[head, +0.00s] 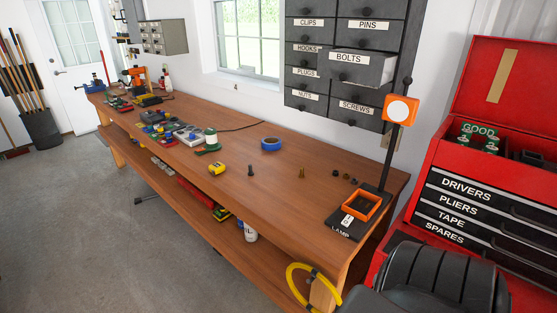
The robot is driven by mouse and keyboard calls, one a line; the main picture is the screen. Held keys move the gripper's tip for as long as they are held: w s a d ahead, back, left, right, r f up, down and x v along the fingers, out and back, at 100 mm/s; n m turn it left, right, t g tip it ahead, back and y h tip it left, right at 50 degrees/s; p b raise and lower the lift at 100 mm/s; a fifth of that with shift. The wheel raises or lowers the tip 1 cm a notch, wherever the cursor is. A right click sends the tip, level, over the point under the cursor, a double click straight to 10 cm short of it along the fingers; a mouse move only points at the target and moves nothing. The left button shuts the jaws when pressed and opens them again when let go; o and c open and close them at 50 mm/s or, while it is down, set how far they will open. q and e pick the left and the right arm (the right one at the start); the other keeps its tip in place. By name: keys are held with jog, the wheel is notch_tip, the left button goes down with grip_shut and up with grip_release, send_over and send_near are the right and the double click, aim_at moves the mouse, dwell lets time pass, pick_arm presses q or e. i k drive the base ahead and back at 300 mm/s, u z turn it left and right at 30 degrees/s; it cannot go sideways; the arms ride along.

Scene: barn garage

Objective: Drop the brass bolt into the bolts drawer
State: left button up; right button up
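The brass bolt (302,173) stands upright on the wooden workbench (240,155), toward its right half. The bolts drawer (352,71) is in the dark drawer cabinet (302,102) on the wall above the bench. It is labelled BOLTS and juts out from the cabinet front, so it is open. Its inside is barely visible from here. Neither gripper is in view.
A dark bolt (250,171), blue tape roll (271,144) and several small dark parts (346,176) lie near the brass bolt. An orange-headed lamp (398,109) stands right, beside an orange tray (361,205). A red tool chest (495,160) stands at far right.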

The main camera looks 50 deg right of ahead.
aim_at(333, 75)
jog(key=i, duration=3.85)
jog(key=z, duration=4.6)
